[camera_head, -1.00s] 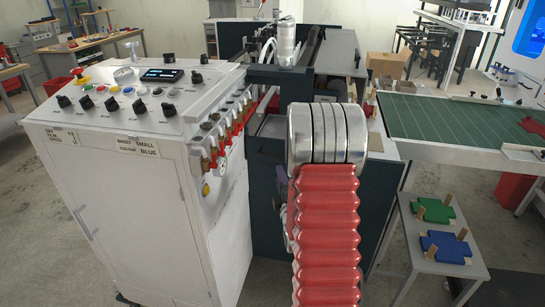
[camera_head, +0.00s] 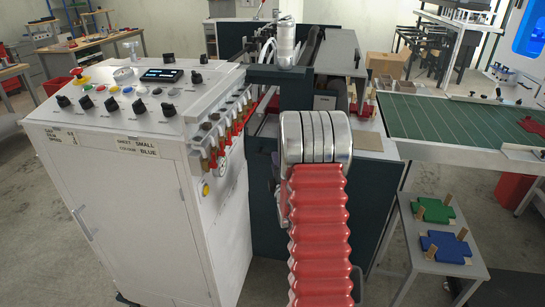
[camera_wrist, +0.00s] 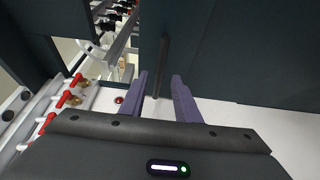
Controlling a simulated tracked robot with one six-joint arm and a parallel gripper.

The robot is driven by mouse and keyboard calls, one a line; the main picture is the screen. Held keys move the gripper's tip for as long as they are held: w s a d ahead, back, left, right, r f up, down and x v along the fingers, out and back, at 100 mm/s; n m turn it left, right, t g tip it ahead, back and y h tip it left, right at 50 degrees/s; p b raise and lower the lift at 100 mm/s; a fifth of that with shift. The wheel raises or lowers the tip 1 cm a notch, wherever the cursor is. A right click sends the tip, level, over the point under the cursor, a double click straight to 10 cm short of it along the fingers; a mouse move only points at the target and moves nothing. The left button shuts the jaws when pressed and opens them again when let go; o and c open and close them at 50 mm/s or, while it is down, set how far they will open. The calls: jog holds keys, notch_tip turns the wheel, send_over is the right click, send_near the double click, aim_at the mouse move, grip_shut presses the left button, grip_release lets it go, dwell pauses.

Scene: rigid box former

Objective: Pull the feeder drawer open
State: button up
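The machine's dark front (camera_head: 262,215) stands behind my arm in the head view; I take it to be where the feeder drawer is. In the wrist view a dark panel (camera_wrist: 220,55) fills the upper right, with a thin dark upright bar (camera_wrist: 163,62) on it that looks like a handle. My gripper (camera_wrist: 160,88) has two purple fingers, apart and empty. The bar lines up with the gap between them, its lower end near the fingertips; I cannot tell whether they touch. In the head view my arm hides most of the gripper and the panel.
A white control cabinet (camera_head: 130,215) stands close on the left, with red-handled valves (camera_head: 225,135) along its edge, also near the gripper in the wrist view (camera_wrist: 66,98). At right are a green cutting table (camera_head: 450,118) and a small stand (camera_head: 425,258) with green and blue pieces.

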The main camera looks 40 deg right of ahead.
jog(key=shift+x, duration=2.65)
jog(key=shift+c, duration=0.4)
grip_shut()
jog(key=shift+f, duration=0.1)
